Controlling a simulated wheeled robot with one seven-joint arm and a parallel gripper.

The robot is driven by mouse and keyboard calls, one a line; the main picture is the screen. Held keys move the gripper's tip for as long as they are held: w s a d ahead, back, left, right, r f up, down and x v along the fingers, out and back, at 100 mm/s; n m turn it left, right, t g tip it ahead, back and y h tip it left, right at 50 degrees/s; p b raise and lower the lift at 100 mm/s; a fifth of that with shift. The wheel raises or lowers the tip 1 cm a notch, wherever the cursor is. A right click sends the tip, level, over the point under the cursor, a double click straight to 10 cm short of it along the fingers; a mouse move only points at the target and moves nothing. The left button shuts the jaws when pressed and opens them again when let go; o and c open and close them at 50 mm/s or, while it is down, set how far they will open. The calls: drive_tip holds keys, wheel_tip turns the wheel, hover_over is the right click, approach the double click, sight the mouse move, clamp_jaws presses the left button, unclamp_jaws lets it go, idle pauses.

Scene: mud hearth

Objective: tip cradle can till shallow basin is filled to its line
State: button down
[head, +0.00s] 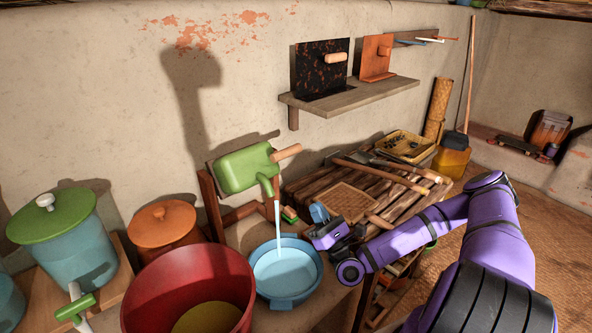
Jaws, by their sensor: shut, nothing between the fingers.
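The green cradle can (243,168) is tipped in its wooden cradle (209,205), with an orange handle (286,153) at its upper right. Liquid covers the basin's floor; I cannot make out a fill line. My purple gripper (315,236) is shut and empty, just beyond the basin's right rim and to the right of the can, apart from the handle.
A large red tub (237,293) stands close left of the basin. Left of it are an orange-lidded pot (163,223) and a blue pot with a green lid (80,250). A slatted wooden table (295,184) bearing a yellow tray (403,146) lies behind my arm.

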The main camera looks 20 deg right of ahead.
drive_tip(key=x, duration=1.4)
